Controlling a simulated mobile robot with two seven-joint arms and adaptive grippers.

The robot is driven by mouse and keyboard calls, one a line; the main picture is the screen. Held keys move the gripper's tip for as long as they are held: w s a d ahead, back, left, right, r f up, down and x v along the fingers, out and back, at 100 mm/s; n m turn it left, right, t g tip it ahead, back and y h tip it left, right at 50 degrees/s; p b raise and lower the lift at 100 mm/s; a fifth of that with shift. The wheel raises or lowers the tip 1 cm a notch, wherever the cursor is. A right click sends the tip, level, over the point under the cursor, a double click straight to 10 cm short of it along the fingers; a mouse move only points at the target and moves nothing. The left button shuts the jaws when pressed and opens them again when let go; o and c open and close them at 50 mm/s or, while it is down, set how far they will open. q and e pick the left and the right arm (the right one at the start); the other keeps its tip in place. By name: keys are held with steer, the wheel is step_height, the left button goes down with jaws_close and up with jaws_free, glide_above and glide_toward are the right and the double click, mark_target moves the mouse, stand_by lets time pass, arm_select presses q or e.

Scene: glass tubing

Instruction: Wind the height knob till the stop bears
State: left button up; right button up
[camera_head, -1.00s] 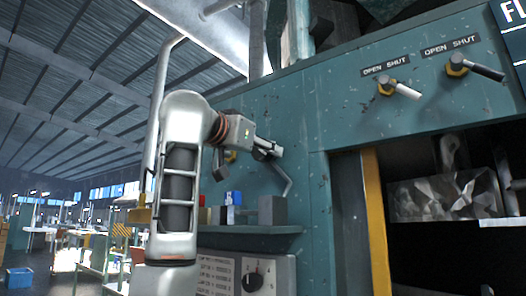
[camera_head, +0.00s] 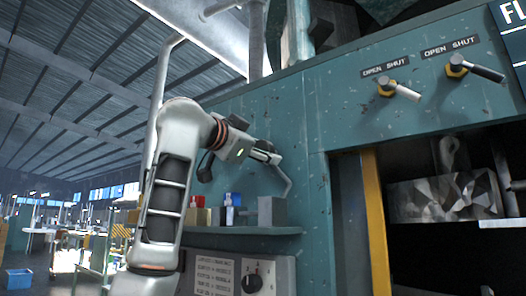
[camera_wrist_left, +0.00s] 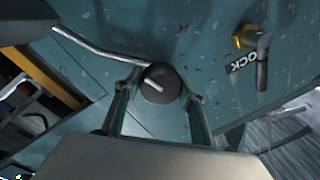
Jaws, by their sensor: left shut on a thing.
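A dark round knob (camera_wrist_left: 163,80) with a pale line across its face sits between the two fingers of my left gripper (camera_wrist_left: 160,96) in the left wrist view. The fingers are shut on its sides. In the head view my left gripper (camera_head: 268,156) is at the teal machine wall, and it hides the knob. A bent grey rod (camera_head: 287,183) runs down beside the gripper; it also shows in the left wrist view (camera_wrist_left: 90,49), ending close to the knob. I cannot tell whether a stop touches anything. My right gripper is not in view.
A shelf (camera_head: 240,231) below holds a grey block (camera_head: 272,211) and small coloured items. A black lock handle (camera_wrist_left: 262,68) on a yellow hub is near the knob. Two OPEN/SHUT levers (camera_head: 400,89) (camera_head: 478,68) are at upper right. A dial panel (camera_head: 280,270) is underneath.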

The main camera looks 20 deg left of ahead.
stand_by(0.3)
arm_select(q)
steer(key=o, duration=1.1)
steer(key=v, duration=1.2)
